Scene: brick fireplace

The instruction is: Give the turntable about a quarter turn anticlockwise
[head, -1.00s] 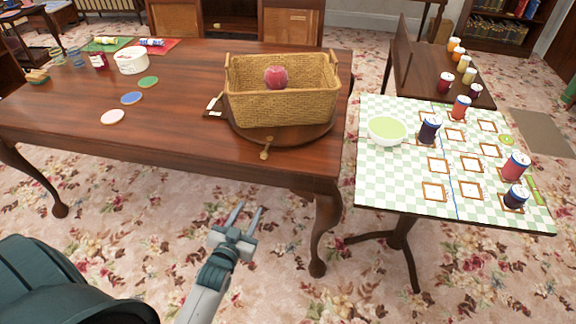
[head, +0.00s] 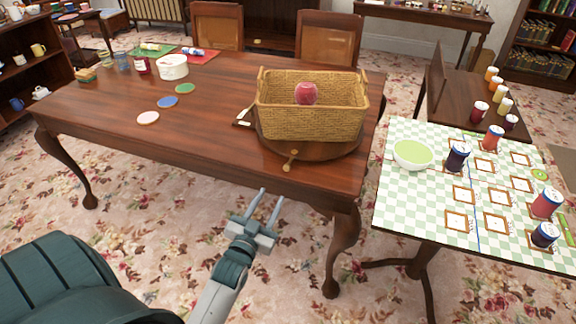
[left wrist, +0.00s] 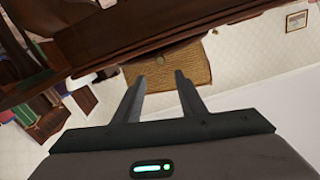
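The turntable (head: 335,153) is a round dark wooden disc near the front right edge of the wooden table. A wicker basket (head: 312,124) stands on it with a red apple-like thing (head: 305,93) inside. A small wooden knob on a stem (head: 289,162) sticks out from the turntable's front toward me, and a tag-like piece (head: 243,117) shows at its left. My left gripper (head: 268,207) is open and empty, in front of and below the table edge, apart from the turntable. Its open fingers also show in the left wrist view (left wrist: 158,85). My right gripper is not in view.
The wooden table (head: 215,130) holds coloured discs, a white tub (head: 173,67) and jars to the left. A side table with a checked cloth (head: 405,205) stands at right, holding a bowl (head: 413,154) and several cans. The table's front middle is clear.

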